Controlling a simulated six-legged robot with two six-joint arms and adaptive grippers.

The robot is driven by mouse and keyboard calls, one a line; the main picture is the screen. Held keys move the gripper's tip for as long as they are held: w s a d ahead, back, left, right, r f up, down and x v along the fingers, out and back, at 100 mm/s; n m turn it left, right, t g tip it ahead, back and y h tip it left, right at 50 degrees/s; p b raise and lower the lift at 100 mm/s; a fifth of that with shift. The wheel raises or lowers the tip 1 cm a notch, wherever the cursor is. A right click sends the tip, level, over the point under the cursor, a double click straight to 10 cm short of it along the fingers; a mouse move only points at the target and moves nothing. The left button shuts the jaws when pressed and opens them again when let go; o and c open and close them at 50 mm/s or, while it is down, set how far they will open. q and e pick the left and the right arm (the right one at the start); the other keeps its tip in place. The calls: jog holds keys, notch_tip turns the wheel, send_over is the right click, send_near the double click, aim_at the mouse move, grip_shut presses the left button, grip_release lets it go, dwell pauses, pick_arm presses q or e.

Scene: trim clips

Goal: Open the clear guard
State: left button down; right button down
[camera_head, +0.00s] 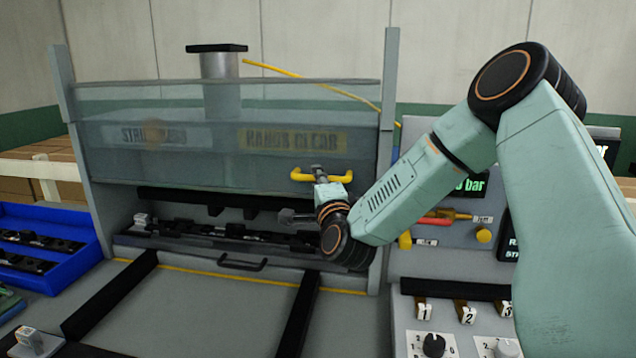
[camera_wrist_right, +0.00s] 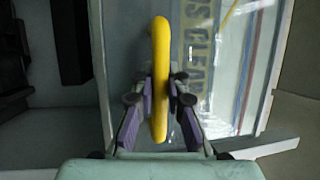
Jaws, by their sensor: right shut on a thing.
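The clear guard (camera_head: 220,165) is a see-through panel between two grey posts on the press. It is partly raised, with an open gap below its lower edge. Its yellow handle (camera_head: 322,176) sits near the guard's right side. My right gripper (camera_head: 319,172) is shut on the yellow handle. In the right wrist view the yellow handle (camera_wrist_right: 160,80) stands upright between the two fingers of the gripper (camera_wrist_right: 161,85), with the clear guard (camera_wrist_right: 215,75) behind it. My left gripper is not in view.
Under the guard is a dark fixture (camera_head: 215,235) with a black drawer-like handle (camera_head: 242,264) in front. A blue tray (camera_head: 85,262) with dark parts stands at the left. A control panel with numbered switches (camera_head: 468,314) and a knob (camera_head: 433,345) is at the right.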

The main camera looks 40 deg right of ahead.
jog(key=shift+r, duration=0.25)
jog(key=c, duration=1.3)
grip_release()
jog(key=shift+c, duration=0.2)
jog(key=shift+f, duration=0.1)
jog(key=v, duration=1.2)
